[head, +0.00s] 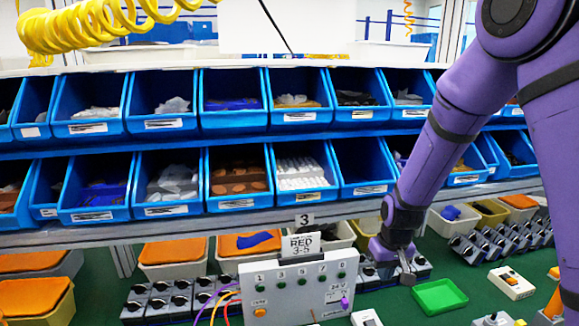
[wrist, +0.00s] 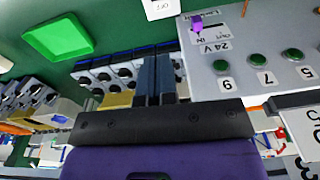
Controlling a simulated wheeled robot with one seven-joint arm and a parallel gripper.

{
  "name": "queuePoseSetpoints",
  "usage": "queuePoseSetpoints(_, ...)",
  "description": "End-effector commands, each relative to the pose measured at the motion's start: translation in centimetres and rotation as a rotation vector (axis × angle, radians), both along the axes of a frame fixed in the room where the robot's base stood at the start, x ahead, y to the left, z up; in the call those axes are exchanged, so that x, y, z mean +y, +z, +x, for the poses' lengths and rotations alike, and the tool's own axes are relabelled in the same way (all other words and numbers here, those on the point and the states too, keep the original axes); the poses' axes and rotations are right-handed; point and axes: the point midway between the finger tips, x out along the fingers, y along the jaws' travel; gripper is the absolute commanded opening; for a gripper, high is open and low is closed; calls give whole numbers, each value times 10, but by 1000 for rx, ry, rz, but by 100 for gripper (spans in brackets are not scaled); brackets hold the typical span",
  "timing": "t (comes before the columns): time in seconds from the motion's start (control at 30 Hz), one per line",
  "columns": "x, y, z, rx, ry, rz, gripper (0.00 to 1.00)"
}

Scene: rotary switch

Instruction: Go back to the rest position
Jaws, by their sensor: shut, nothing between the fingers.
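My gripper (head: 407,277) hangs from the purple arm at the right, with its fingers pointing down near a row of rotary switches (head: 368,275). In the wrist view the two dark fingers of my gripper (wrist: 155,62) lie together, with nothing seen between them. The switches, grey blocks with black knobs, show beside the fingers in the wrist view (wrist: 110,72). I cannot tell whether the fingers touch a switch. The grey control box (head: 262,300) with green buttons stands left of my gripper, and it also shows in the wrist view (wrist: 225,72).
A green tray (head: 438,296) lies right of my gripper. More switches stand in rows at the left (head: 165,298) and right (head: 500,243). A white sign reading RED 3-5 (head: 301,245) stands by the control box. Blue bins (head: 238,190) fill the shelves behind.

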Motion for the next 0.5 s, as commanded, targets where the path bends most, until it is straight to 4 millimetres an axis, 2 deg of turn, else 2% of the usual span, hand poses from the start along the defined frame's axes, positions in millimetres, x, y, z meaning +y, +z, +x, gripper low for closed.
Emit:
queuePoseSetpoints(0.03,-2,21,-3,-20,-6,7,0)
queuePoseSetpoints(0.1,-5,45,-9,-39,-14,15,0)
queuePoseSetpoints(0.27,-12,97,-26,-82,-30,29,0)
queuePoseSetpoints(0.5,-24,166,-63,-148,-54,42,0)
